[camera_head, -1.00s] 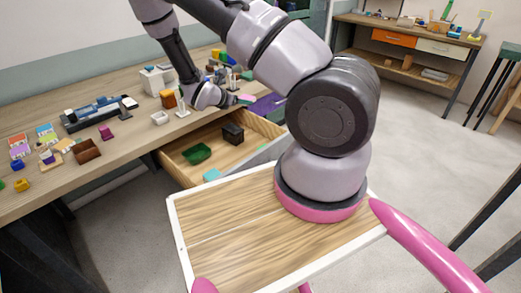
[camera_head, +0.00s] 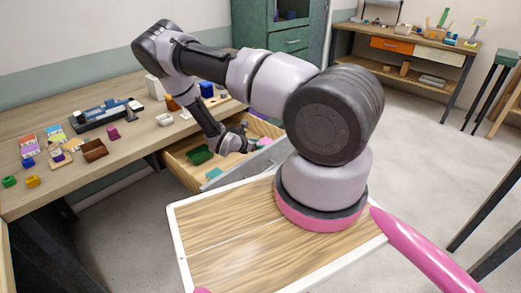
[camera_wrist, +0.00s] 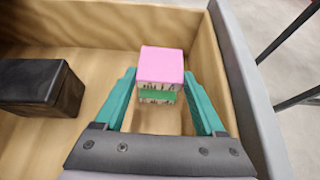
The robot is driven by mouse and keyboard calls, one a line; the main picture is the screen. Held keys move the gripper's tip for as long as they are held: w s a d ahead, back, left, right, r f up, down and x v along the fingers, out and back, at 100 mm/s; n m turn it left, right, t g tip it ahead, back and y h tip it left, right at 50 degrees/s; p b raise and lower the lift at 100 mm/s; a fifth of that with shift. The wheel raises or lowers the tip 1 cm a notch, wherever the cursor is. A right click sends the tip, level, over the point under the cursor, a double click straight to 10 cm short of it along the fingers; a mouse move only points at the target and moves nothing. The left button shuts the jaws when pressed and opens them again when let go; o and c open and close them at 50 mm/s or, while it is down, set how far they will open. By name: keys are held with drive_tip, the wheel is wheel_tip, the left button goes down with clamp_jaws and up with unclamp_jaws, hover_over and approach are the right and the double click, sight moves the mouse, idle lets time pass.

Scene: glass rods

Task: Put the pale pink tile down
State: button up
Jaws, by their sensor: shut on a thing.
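The pale pink tile (camera_wrist: 162,62) is between the teal fingers of my gripper (camera_wrist: 160,84) in the wrist view, pink face up, with a patterned side facing the camera. My gripper is shut on it. In the head view the tile (camera_head: 265,142) is a small pink patch at the end of my gripper (camera_head: 252,143), inside the outline of the open drawer. The wrist view shows the drawer's wooden floor and walls around the tile. I cannot tell whether the tile touches the floor.
The drawer's right wall (camera_wrist: 233,75) is close to my right finger. The workbench (camera_head: 95,109) carries several small objects.

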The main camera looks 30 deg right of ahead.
drive_tip(key=shift+f, duration=1.25)
drive_tip(key=shift+f, duration=0.15)
drive_tip(key=o, duration=1.5)
drive_tip(key=shift+r, duration=0.2)
drive_tip(key=v, duration=1.2)
